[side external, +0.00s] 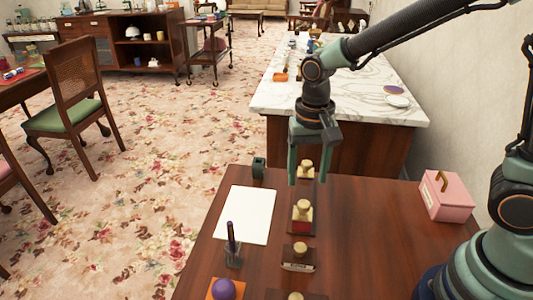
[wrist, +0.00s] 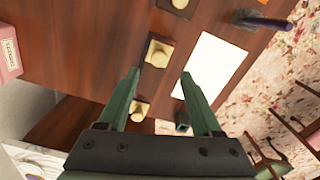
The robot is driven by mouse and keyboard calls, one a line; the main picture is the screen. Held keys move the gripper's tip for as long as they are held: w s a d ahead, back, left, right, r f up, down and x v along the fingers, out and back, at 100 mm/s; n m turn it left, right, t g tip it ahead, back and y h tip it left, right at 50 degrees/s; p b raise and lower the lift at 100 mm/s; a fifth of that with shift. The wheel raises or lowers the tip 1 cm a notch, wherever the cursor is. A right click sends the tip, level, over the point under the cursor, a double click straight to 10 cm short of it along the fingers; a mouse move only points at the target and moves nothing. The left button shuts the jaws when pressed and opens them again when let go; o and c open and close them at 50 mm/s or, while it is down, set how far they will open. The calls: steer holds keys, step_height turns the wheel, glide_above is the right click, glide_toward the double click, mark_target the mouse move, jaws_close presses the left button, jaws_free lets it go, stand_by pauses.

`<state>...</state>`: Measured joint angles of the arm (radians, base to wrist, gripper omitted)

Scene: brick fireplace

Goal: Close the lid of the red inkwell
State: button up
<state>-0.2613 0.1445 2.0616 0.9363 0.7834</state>
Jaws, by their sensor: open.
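The red inkwell (side external: 302,218) stands on a dark base on the brown desk, to the right of the white paper. Its gold knobbed lid (side external: 303,206) is at the top; I cannot tell clearly how far it stands open. In the wrist view the inkwell (wrist: 158,52) appears from above, mostly as gold, just beyond my fingertips. My gripper (side external: 307,182) points down above the desk, with its fingers apart and nothing between them. It also shows in the wrist view (wrist: 160,73). It is beyond the red inkwell in the side view, near another gold-topped piece (side external: 305,168).
White paper (side external: 245,215), a pen in a holder (side external: 232,250) and a purple ball (side external: 223,289) lie to the left. A gold-knobbed piece (side external: 299,257) stands nearer the camera. A pink box (side external: 446,196) stands at the right. The desk between is clear.

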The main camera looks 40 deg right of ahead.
steer(key=shift+r, duration=2.2)
steer(key=shift+d+r, duration=0.1)
steer(key=s+d+r+n+t, duration=0.5)
steer(key=s+d+r+n, duration=0.1)
steer(key=d, duration=0.3)
steer(key=shift+r+t, duration=0.15)
steer(key=shift+t, duration=0.15)
